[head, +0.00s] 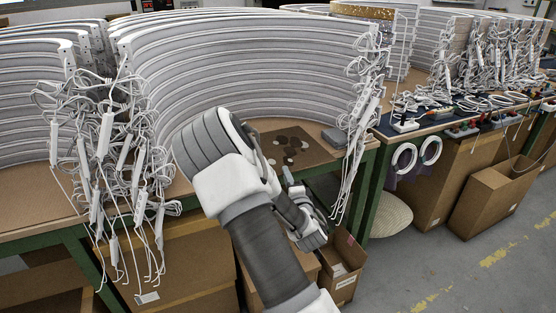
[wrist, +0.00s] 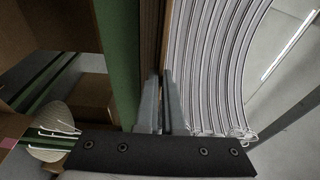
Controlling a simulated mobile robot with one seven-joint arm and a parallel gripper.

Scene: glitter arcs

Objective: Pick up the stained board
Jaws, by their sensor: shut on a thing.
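My gripper (head: 287,174) is at the board's front edge, mostly hidden behind my wrist in the head view. In the wrist view my gripper (wrist: 160,100) has its two grey fingers close together on the thin brown edge of the board (wrist: 150,35). It is shut on that edge. I cannot see any clear gap under the board.
Stacked white curved strips (head: 250,60) stand behind the board. Tangled white cables (head: 110,150) hang at the left, and more (head: 362,115) at the right. A small grey box (head: 335,137) is by the board. Below are cardboard boxes (head: 343,268) and a round stool seat (head: 390,214).

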